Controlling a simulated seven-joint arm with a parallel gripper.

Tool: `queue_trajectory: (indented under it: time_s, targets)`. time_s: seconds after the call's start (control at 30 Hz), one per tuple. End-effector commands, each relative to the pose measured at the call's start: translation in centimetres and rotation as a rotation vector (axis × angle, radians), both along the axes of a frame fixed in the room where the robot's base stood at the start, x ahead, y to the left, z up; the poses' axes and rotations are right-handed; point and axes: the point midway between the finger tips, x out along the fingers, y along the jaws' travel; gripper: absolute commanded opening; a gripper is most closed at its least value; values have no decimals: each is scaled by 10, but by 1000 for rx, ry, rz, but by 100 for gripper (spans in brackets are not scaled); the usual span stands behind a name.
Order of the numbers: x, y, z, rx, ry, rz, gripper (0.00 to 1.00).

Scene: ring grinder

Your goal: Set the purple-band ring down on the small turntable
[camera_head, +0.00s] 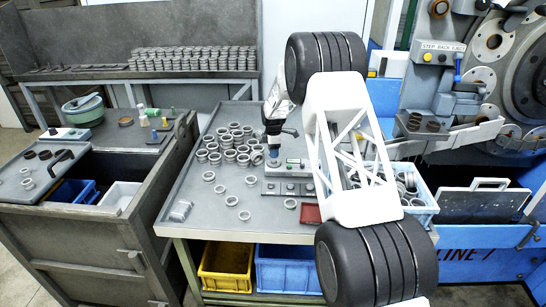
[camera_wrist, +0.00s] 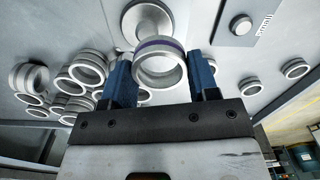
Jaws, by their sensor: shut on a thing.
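The purple-band ring (camera_wrist: 155,44), silver with a purple stripe, is between the blue fingers of my gripper (camera_wrist: 161,73) in the wrist view. The fingers are shut on its two sides. A round silver disc on a stem, which looks like the small turntable (camera_wrist: 147,17), shows just beyond the ring and is partly covered by it. I cannot tell whether the ring touches the disc. In the head view my gripper (camera_head: 273,150) points down over the table behind the grey button blocks; the turntable cannot be made out there.
Several loose plain rings (camera_wrist: 87,68) lie left of my gripper in the wrist view; they cluster on the grey table (camera_head: 200,225) in the head view. A block with a round button (camera_wrist: 241,25) stands at right. A red tray (camera_head: 310,213) and a blue-white basket (camera_head: 424,205) are nearby.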

Motion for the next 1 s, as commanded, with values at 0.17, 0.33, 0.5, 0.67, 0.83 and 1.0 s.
queue_trajectory:
  time_s: [0.17,0.33,0.5,0.67,0.83,1.0]
  targets:
    - [13,0,1,0,0,0,28]
    - [16,0,2,0,-1,0,28]
    - [16,0,2,0,-1,0,28]
    - [16,0,2,0,-1,0,28]
    - [16,0,0,0,-1,0,28]
    - [16,0,-5,0,-1,0,28]
